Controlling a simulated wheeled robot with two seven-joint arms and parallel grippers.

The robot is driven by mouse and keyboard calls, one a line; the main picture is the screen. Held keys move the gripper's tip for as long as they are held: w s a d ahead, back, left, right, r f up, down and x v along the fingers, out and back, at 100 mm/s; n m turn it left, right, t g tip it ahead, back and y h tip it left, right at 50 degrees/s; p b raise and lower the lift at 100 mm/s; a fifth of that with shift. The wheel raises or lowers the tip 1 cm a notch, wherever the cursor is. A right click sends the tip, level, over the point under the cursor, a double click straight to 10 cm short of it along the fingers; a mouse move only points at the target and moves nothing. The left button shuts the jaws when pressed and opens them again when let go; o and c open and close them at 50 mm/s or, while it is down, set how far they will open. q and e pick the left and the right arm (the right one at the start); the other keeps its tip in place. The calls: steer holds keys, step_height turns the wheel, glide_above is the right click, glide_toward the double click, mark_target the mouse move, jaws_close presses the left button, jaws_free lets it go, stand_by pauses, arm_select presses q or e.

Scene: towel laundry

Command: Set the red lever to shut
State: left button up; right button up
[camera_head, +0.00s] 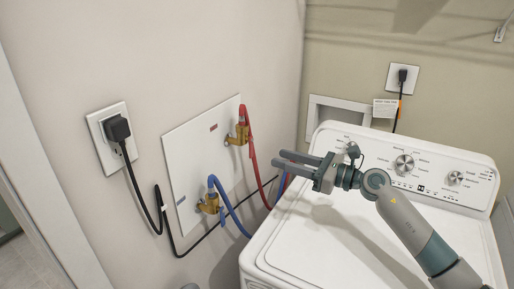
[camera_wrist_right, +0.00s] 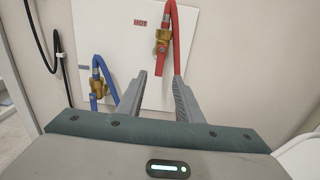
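The hot-water valve (camera_head: 238,136) is a brass fitting on the white wall panel, with a red hose (camera_head: 253,150) curving down from it. My right gripper (camera_head: 279,158) is over the washer's left edge, right of and below the valve, pointing at the panel. Its fingers (camera_wrist_right: 160,76) are apart with nothing between them, and appear below the valve in the wrist view. My left gripper is not in view.
A second brass valve (camera_head: 208,204) with a blue hose (camera_head: 228,205) is lower left on the panel (camera_head: 190,150). A black plug (camera_head: 116,128) and cord hang further left. The white washer (camera_head: 320,235) fills the lower right. Open space lies between gripper and panel.

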mark_target(252, 150)
steer(key=x, duration=0.9)
steer(key=shift+w+a, duration=0.1)
steer(key=shift+a, duration=0.05)
jaws_close()
